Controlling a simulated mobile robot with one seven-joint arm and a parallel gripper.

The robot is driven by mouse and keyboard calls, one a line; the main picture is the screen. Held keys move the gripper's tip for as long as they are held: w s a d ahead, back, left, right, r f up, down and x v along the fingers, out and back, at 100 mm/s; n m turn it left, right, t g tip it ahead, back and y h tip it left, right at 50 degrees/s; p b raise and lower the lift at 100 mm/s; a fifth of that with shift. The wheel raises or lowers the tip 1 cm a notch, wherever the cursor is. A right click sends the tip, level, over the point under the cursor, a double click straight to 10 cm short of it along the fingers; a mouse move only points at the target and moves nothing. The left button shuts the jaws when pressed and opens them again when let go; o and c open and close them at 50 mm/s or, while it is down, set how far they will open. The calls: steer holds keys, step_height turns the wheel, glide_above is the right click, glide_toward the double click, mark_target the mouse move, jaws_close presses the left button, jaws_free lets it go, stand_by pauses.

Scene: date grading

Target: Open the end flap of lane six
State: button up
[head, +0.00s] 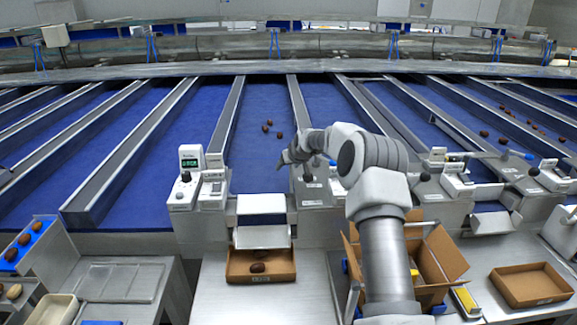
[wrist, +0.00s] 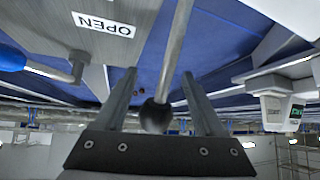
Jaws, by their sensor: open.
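My gripper (wrist: 159,74) is open in the wrist view, one finger on each side of a metal lever. The lever's black ball knob (wrist: 155,116) sits between the fingers, near the palm; contact cannot be told. An upside-down OPEN label (wrist: 103,24) is on the grey panel beside it. In the head view my gripper (head: 287,160) is above the lane ends, and the arm hides part of the panel there. A pale end flap (head: 262,237) hangs at the end of the lane in front, above a cardboard tray (head: 262,278) holding dark dates. I cannot read the lane numbers.
A control box (head: 190,162) with a green display stands left of the gripper. Another lever with a blue handle (wrist: 12,58) is near in the wrist view. An open carton (head: 440,258) and an empty tray (head: 530,284) are at right. Dates lie on the blue lanes.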

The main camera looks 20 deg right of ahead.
steer(key=shift+s+r, duration=0.2)
steer(key=shift+r, duration=0.2)
steer(key=b+v, duration=0.2)
steer(key=v, duration=1.4)
steer(key=shift+s+r+b, duration=0.15)
steer(key=shift+s+b, duration=0.05)
steer(key=shift+b, duration=0.15)
